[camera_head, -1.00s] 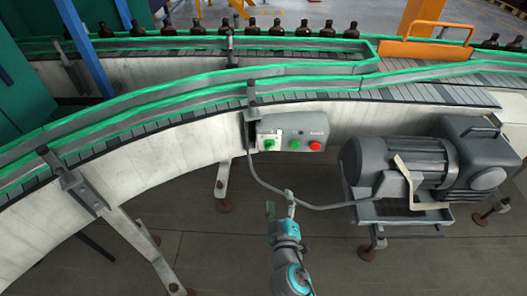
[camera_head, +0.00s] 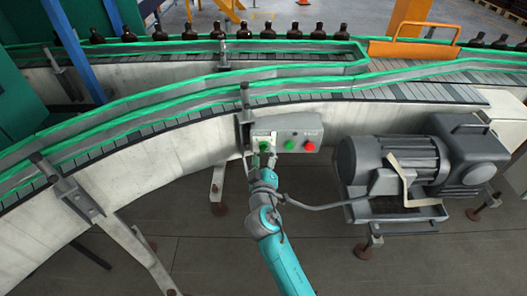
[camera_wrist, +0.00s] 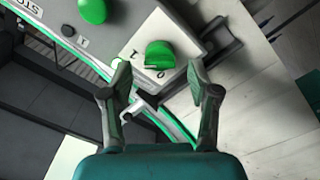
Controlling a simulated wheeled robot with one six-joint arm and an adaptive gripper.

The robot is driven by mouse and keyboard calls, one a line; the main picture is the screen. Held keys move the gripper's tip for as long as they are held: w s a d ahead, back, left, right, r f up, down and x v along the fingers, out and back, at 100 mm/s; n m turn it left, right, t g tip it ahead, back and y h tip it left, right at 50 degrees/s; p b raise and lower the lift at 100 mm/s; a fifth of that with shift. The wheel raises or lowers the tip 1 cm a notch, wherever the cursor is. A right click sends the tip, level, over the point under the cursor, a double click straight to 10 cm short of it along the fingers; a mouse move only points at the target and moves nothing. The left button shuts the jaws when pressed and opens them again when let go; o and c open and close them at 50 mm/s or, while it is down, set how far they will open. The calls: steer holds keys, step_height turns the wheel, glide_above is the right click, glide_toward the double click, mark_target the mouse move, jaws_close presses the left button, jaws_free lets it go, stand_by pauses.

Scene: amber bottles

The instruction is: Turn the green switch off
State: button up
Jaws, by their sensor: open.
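The green switch (camera_head: 264,146) is a round knob on a white plate at the left end of the grey control box (camera_head: 308,124). In the wrist view the green switch (camera_wrist: 159,55) sits just beyond and between the fingertips, with "I" and "O" marks on the plate (camera_wrist: 182,38) beside it. My gripper (camera_head: 262,161) is open and empty, right in front of the switch. In the wrist view its two fingers (camera_wrist: 158,80) are spread apart, and I cannot tell whether they touch the knob.
A green button (camera_head: 289,145) and a red button (camera_head: 310,147) are to the right of the switch. A grey motor (camera_head: 398,165) stands farther right, with a cable running to the box. The conveyor (camera_head: 150,160) curves behind; brown bottles (camera_head: 268,31) stand on its far belt.

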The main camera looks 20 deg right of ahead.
mark_target(264, 148)
steer(key=shift+x, duration=1.1)
jaws_close()
